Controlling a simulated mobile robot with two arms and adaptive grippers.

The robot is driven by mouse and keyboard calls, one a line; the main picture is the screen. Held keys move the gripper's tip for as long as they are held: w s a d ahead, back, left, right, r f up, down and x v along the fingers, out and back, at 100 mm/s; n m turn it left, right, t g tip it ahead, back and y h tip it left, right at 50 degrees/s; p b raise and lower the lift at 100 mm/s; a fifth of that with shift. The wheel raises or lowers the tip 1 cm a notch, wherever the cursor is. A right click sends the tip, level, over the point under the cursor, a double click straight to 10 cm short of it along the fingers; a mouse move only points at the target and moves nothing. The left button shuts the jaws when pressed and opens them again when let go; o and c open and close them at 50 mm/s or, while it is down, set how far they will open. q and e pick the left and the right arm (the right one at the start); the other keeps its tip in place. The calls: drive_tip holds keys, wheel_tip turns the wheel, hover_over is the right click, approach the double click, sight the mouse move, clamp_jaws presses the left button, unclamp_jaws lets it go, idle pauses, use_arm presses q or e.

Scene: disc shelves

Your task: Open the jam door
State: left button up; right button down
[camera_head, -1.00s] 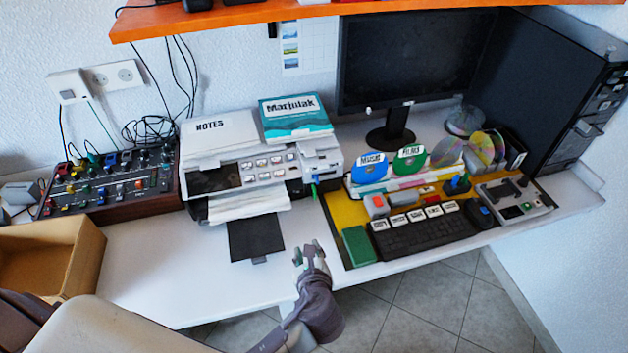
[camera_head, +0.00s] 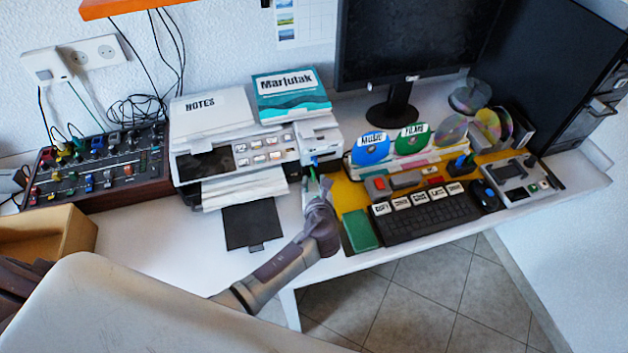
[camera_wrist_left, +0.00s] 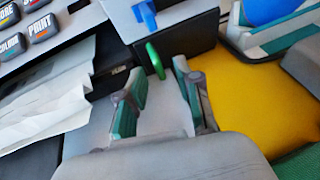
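The printer (camera_head: 255,148) stands on the white desk, with paper in its front tray. In the left wrist view, a dark panel (camera_wrist_left: 185,42) on the printer's right part carries a green tab (camera_wrist_left: 155,60), which I take for the jam door's handle. The panel looks shut. A blue tab (camera_wrist_left: 145,14) sits above it and also shows in the head view (camera_head: 314,161). My left gripper (camera_head: 314,190) is in front of the printer's right end. In the wrist view its fingers (camera_wrist_left: 158,78) are apart, one either side of the green tab's line, with the tab at the fingertips. Contact cannot be told. My right gripper is out of view.
A yellow mat (camera_head: 352,200) with a keyboard (camera_head: 428,217) and a green block (camera_head: 360,230) lies right of my gripper. Discs stand behind it. A black tray flap (camera_head: 251,223) juts out at left. A cardboard box (camera_head: 75,230) stands far left.

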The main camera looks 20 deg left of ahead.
use_arm(q)
drive_tip(key=shift+w+a+f, duration=0.2)
drive_tip(key=shift+w+f, duration=0.05)
drive_tip(key=shift+w, duration=0.2)
drive_tip(key=shift+w+a+f, duration=0.1)
drive_tip(key=shift+w, duration=0.25)
drive_tip(key=shift+c, duration=0.3)
drive_tip(key=c, duration=0.5)
clamp_jaws()
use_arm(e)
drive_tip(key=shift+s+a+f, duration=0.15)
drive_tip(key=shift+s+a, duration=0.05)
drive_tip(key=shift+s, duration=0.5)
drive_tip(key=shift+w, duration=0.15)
